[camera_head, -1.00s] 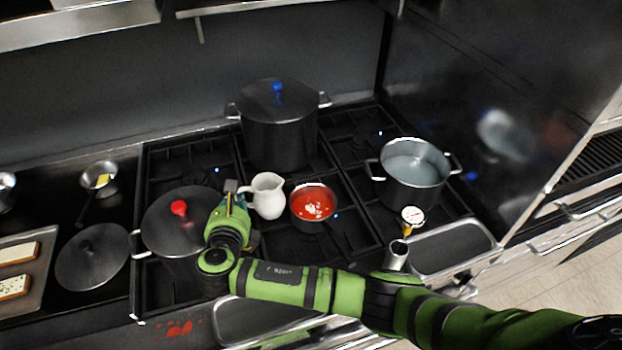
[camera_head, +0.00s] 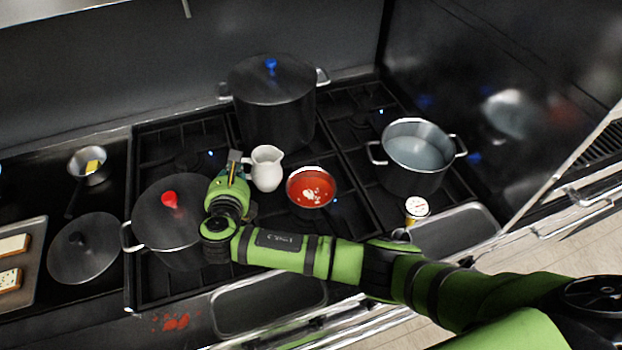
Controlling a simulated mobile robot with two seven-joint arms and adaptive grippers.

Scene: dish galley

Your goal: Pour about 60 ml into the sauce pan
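The white pitcher (camera_head: 266,170) is upright, just left of the small sauce pan (camera_head: 311,188). The pan sits on the stove with red sauce and white patches in it. My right gripper (camera_head: 239,168) is at the pitcher's left side and appears shut on its handle; the fingertips are small and partly hidden. The pitcher looks slightly raised, but its gap above the grate is hard to judge. Its contents cannot be seen. My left gripper is out of view.
A lidded pot with a red knob (camera_head: 169,199) stands close left of my gripper. A tall lidded pot (camera_head: 275,112) stands behind the pitcher. An open pot of clear liquid (camera_head: 415,160) and a dial thermometer (camera_head: 417,207) are right. Red spills (camera_head: 175,322) mark the front counter.

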